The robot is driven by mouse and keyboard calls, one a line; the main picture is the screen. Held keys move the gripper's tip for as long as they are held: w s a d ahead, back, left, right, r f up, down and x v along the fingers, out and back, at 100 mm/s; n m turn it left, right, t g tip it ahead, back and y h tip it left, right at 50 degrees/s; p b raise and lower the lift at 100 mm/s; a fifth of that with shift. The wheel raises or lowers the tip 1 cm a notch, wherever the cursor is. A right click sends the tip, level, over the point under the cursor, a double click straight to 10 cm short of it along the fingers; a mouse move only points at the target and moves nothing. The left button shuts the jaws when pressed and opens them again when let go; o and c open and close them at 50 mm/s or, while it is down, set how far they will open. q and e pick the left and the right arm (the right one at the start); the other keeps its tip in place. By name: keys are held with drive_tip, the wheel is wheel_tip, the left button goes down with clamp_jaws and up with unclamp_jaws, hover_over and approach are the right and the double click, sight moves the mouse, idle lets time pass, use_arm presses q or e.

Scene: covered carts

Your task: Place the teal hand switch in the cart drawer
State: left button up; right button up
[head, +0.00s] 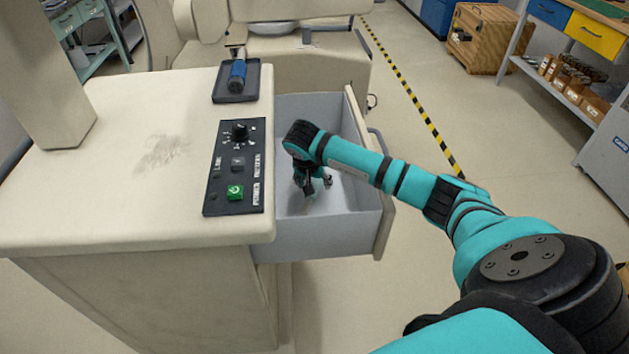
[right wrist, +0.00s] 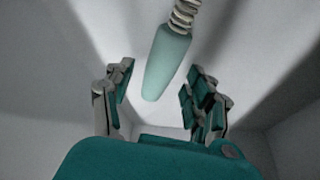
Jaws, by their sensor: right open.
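The cart drawer (head: 335,236) is pulled open at the right side of the cream cart. My right gripper (head: 313,186) points down inside it. In the right wrist view my right gripper (right wrist: 161,92) is open, with a finger on each side. The teal hand switch (right wrist: 168,62) shows there beyond and between the fingers, with a pale coiled cord (right wrist: 185,14) at its upper end. The switch looks clear of both fingers and is inside the drawer's grey walls. I cannot tell for sure whether it rests on the drawer floor. In the head view my arm and gripper mostly hide it. My left gripper is not in view.
The cart top (head: 130,215) carries a black control panel (head: 225,168) with a knob and green button, and a dark tray (head: 223,95) holding a blue-handled item (head: 237,76). The drawer front (head: 386,222) stands out over the floor. Open floor lies to the right.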

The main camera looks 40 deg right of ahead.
drive_tip(key=v, duration=1.1)
drive_tip(key=shift+r, duration=0.2)
